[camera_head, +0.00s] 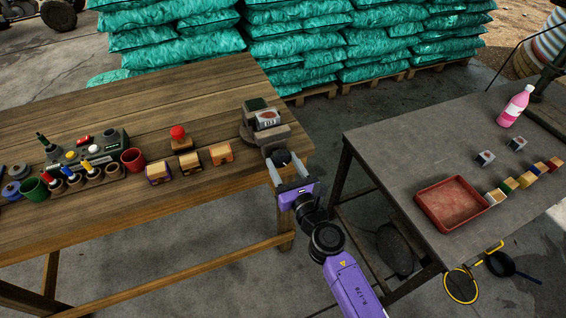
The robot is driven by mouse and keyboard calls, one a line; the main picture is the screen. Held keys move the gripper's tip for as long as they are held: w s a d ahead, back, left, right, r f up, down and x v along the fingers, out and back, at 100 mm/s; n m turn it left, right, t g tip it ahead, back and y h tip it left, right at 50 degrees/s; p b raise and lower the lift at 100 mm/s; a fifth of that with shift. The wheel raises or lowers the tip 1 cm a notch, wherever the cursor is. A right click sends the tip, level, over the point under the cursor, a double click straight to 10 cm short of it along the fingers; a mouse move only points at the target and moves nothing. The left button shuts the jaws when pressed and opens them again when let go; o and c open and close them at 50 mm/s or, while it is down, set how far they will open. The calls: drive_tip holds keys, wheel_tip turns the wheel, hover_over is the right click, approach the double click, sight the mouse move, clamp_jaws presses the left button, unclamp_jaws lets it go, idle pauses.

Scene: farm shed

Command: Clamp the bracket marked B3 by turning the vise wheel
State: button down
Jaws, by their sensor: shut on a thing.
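The vise (263,132) stands at the right end of the wooden table. A small pale block with a dark and red mark, likely the bracket (267,118), sits at the vise's jaws; its mark is too small to read. I cannot tell whether the jaws touch it on both sides. The round dark vise wheel (281,157) faces me on the near side of the vise. My gripper (285,164) reaches up from below right, its two pale fingers shut on the wheel, one at each side.
On the wooden table (200,95) are several wooden blocks (191,159), a red-knobbed block (179,135), cups and tools. The grey table (400,145) at right holds a red tray (455,203), small blocks and a pink bottle (515,107). Green sacks (290,35) stand behind.

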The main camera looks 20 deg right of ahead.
drive_tip(key=m, duration=1.4)
drive_tip(key=shift+m, duration=0.4)
drive_tip(key=m, duration=1)
drive_tip(key=shift+m, duration=0.3)
drive_tip(key=m, duration=0.4)
drive_tip(key=c, duration=0.6)
unclamp_jaws()
drive_tip(key=shift+s, duration=0.1)
